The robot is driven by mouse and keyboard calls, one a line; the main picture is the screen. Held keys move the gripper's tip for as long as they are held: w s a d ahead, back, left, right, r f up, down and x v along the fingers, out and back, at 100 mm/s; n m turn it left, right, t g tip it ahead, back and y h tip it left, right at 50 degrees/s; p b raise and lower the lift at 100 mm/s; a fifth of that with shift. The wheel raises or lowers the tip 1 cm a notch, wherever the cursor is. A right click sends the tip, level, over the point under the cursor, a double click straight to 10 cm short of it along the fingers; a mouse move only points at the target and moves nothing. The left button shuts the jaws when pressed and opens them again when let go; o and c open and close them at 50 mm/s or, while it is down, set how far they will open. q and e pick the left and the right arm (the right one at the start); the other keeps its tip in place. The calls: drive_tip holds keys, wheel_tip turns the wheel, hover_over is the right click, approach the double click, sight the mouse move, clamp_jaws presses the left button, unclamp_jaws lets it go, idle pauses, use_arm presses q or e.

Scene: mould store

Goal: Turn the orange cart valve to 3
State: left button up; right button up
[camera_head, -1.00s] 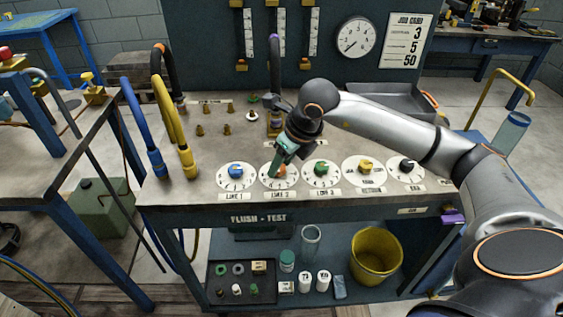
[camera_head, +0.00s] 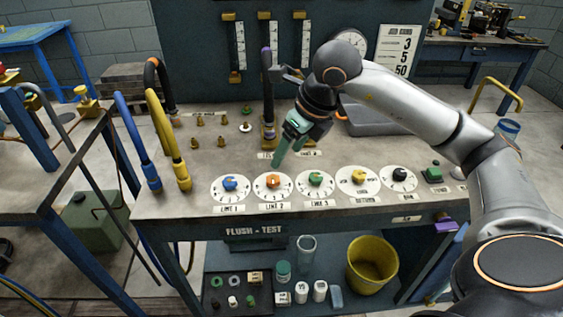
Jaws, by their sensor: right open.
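The orange valve knob (camera_head: 273,182) sits on a round white dial marked LINE 2 on the flush-test cart's top (camera_head: 330,215). Its pointer mark is too small to read against the dial figures. My right gripper (camera_head: 279,161), with green fingers, points down just behind and above the orange knob. It looks apart from the knob. It is open and holds nothing that I can see. My left gripper is not in view.
A blue knob (camera_head: 230,184) stands left of the orange one; green (camera_head: 315,179), yellow (camera_head: 358,175) and black (camera_head: 400,173) knobs stand right. Blue (camera_head: 140,140) and yellow (camera_head: 168,140) hoses rise at the left. A job card (camera_head: 399,43) reads 3, 5, 50.

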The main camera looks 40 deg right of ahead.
drive_tip(key=v, duration=0.2)
drive_tip(key=shift+s+r, duration=0.15)
drive_tip(key=shift+r, duration=0.1)
idle(0.5)
